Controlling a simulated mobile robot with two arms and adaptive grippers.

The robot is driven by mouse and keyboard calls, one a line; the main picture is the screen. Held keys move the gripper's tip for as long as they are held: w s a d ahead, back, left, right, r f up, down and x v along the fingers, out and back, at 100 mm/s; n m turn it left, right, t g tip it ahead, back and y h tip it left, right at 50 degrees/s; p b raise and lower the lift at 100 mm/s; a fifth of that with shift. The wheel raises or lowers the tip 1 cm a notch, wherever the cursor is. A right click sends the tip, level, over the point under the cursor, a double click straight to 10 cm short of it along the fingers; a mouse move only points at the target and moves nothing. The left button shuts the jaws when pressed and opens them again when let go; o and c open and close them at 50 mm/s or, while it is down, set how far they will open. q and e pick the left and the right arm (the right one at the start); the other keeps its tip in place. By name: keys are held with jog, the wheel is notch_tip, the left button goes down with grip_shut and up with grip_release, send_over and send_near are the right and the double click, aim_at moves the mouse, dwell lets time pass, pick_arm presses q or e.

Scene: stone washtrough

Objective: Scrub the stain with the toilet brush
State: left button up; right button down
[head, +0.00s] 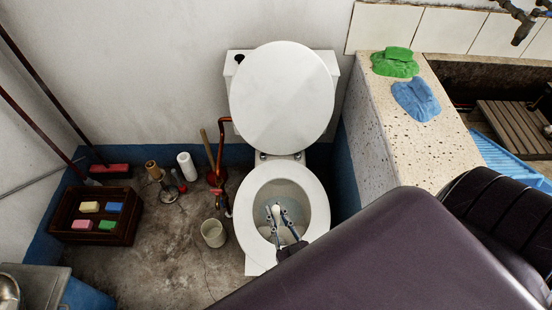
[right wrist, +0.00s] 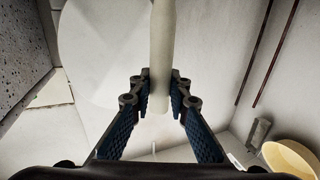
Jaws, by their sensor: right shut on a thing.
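The white toilet (head: 242,215) stands against the back wall with its lid raised and its bowl open. My right gripper (head: 280,216) reaches into the picture over the bowl. Its fingers are closed around a pale handle, that of the toilet brush (head: 276,211). In the right wrist view the brush handle (right wrist: 162,45) stands upright between the two blue-padded fingers (right wrist: 160,88). The brush head is hidden from both views, and I cannot make out a stain in the bowl. My left gripper is not in view.
A pale cup (head: 213,233) stands on the floor left of the toilet. A wooden crate (head: 64,232) with several sponges is at the left. The speckled stone trough wall (head: 385,130), with green (head: 395,66) and blue cloths (head: 416,101) on it, closes off the right side.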

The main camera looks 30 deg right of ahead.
jog(key=w+d, duration=0.1)
jog(key=w, duration=0.2)
jog(key=w+d, duration=0.1)
jog(key=shift+w+d, duration=0.3)
jog(key=shift+d, duration=0.05)
dwell(0.3)
jog(key=shift+s, duration=0.1)
jog(key=shift+s+d, duration=0.35)
jog(key=shift+d, duration=0.2)
jog(key=shift+s+d, duration=0.3)
jog(key=shift+d, duration=0.25)
jog(key=s+a, duration=0.1)
jog(key=s, duration=0.2)
jog(key=s+a, duration=0.1)
jog(key=shift+s+a+f+p, duration=0.1)
jog(key=shift+s+a+p, duration=0.1)
jog(key=shift+a+p, duration=0.2)
jog(key=shift+d, duration=0.1)
